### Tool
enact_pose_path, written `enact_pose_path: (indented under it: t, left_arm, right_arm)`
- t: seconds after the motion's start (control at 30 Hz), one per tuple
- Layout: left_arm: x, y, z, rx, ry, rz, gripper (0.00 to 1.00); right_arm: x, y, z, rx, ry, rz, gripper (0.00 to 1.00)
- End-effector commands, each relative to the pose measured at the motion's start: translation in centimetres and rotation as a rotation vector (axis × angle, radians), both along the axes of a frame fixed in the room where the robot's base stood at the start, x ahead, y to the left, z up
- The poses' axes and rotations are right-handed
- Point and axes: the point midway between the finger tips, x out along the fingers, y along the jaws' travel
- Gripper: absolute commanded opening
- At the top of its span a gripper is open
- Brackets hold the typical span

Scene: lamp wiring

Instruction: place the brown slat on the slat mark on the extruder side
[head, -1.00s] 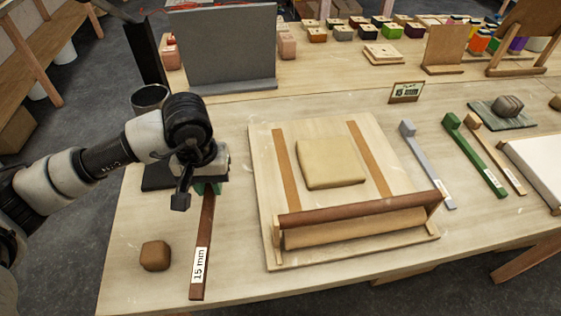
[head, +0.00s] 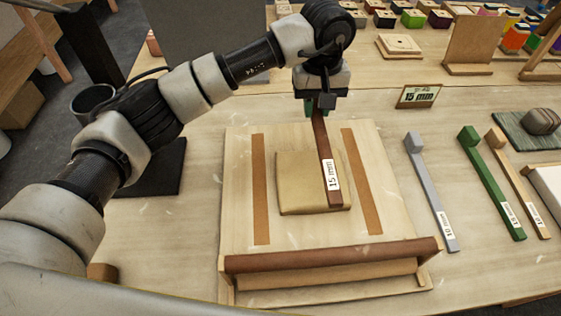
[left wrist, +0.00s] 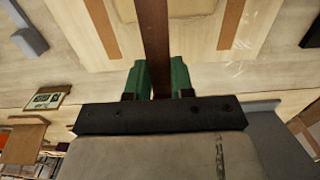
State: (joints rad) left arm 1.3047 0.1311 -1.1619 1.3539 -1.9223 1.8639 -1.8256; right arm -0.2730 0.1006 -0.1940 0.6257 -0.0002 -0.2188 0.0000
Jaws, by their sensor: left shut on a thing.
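The brown slat (head: 322,135) has a white 15 mm label and hangs in my left gripper (head: 321,107), its labelled end towards the roller. In the head view it crosses over the tan clay slab (head: 300,190); its height above it is hard to tell. The green fingers of my left gripper (left wrist: 161,78) are shut on the slat (left wrist: 154,30) in the left wrist view. Two orange-brown slat marks lie on the wooden board, one left (head: 260,190) and one right (head: 361,180) of the clay. Both are bare. My right gripper is not in view.
A brown roller (head: 330,255) spans the board's near edge. A grey slat (head: 430,190), a green slat (head: 490,180) and a tan slat (head: 518,185) lie to the right. A 15 mm sign (head: 418,96) stands behind. A brown lump (head: 102,272) is partly hidden by my arm.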

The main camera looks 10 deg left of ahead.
Motion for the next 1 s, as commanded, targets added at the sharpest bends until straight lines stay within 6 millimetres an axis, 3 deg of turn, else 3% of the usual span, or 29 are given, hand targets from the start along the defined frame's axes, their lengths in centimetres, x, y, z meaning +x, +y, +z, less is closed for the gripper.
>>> enact_pose_path:
  t: [0.17,0.37,0.6,0.77,1.0]
  left_arm:
    - [-0.4,1.8,-1.6,-0.001,0.002,0.002,0.00]
    - [-1.6,6.2,-4.1,0.000,0.004,0.004,0.00]
    - [-2.7,10.5,-6.8,0.000,0.001,0.003,0.00]
    - [-3.0,11.4,-7.6,-0.002,0.000,-0.001,0.00]
    - [-3.0,11.4,-10.8,-0.002,0.002,0.001,0.00]
  right_arm:
    - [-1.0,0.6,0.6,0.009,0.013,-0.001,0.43]
    - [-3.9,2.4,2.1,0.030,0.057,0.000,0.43]
    - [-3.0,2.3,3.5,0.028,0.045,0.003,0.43]
    - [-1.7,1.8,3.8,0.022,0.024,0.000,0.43]
    - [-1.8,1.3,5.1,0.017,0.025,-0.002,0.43]
